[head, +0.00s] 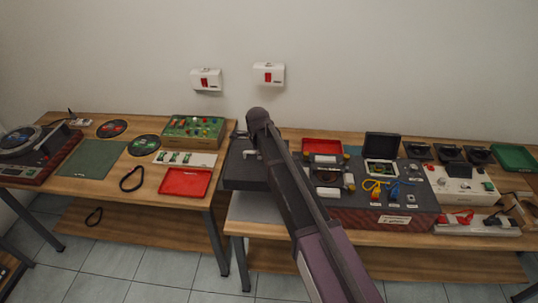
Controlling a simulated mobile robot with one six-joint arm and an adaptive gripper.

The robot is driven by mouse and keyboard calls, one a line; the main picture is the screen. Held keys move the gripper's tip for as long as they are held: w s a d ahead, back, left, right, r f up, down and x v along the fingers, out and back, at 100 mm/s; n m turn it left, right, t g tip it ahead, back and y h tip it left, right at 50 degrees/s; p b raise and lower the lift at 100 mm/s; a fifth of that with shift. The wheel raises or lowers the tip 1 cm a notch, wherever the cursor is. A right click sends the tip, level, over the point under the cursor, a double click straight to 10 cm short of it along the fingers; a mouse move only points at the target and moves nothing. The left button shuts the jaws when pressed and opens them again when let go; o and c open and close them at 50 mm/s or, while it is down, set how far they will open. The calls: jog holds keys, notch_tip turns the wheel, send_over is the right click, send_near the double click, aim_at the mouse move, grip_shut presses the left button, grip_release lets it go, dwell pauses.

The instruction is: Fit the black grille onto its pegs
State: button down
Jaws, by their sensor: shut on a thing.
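A dark, flat, box-like thing (237,173) is at the left end of the right-hand table, partly behind my arm. Its upper part is nearly black, and I cannot tell the black grille apart from what lies under it. My gripper (250,154) is small and dark here, low over this black surface and largely covered by my arm. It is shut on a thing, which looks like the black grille. The pegs do not show, and I cannot tell whether the grille touches them.
Left of my gripper are a red tray (186,183), a green board (193,130), a black belt (132,179) and a turntable (22,145). Right of my arm are a dark case (400,208) with cables, an open-lidded box (382,146) and a green tray (514,156). A narrow gap separates the tables.

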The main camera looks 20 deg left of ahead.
jog(key=shift+w+d+r+p, duration=0.25)
jog(key=shift+d+r+p, duration=0.05)
jog(key=shift+d+r, duration=0.1)
jog(key=w+d, duration=0.1)
jog(key=d, duration=0.1)
jog(key=w+d+r+p, duration=0.1)
jog(key=w+d, duration=0.1)
jog(key=d, duration=0.1)
jog(key=shift+w+r, duration=0.15)
jog(key=shift+r, duration=0.05)
jog(key=w+d+r+p, duration=0.1)
jog(key=d+p, duration=0.1)
jog(key=d, duration=0.8)
jog(key=w+d+r+p, duration=0.2)
jog(key=d, duration=0.8)
jog(key=shift+w+r, duration=0.25)
jog(key=shift+w, duration=0.05)
jog(key=shift+d, duration=0.1)
jog(key=shift+f, duration=0.1)
jog(key=shift+f+b, duration=1.4)
jog(key=shift+b, duration=0.05)
jog(key=shift+f+b, duration=2.8)
jog(key=shift+b, duration=0.05)
